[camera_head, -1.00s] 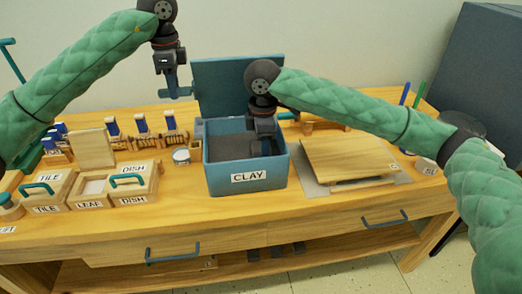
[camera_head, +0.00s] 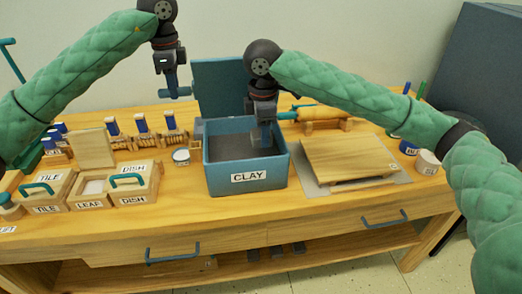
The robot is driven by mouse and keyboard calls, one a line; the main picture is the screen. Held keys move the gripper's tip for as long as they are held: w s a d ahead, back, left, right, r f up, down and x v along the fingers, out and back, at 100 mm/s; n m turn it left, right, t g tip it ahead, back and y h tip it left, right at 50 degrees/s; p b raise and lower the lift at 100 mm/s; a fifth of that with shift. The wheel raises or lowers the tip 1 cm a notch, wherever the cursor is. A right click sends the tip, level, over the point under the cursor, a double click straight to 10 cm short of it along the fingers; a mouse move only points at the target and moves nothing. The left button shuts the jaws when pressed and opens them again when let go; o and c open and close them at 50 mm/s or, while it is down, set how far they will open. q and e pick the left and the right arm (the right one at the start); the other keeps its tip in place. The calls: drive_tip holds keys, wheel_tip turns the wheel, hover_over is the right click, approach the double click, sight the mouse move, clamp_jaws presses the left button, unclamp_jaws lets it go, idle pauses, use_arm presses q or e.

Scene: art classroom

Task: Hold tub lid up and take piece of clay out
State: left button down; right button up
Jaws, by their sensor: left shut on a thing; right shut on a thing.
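The blue tub (camera_head: 217,179) labelled CLAY stands on the wooden bench with its lid (camera_head: 220,88) tipped up at the back. Dark grey shows inside the tub. My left gripper (camera_head: 181,93) is shut at the left edge of the raised lid. My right gripper (camera_head: 264,138) points down into the right part of the tub, its fingertips near or below the rim. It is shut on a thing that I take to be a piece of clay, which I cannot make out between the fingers.
A wooden board (camera_head: 345,158) lies right of the tub, with a rolling pin (camera_head: 318,113) on a stand behind it.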

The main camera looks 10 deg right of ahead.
drive_tip(key=shift+r, duration=1.45)
drive_tip(key=s+d+r, duration=0.3)
drive_tip(key=s+d, duration=0.9)
drive_tip(key=s, duration=0.4)
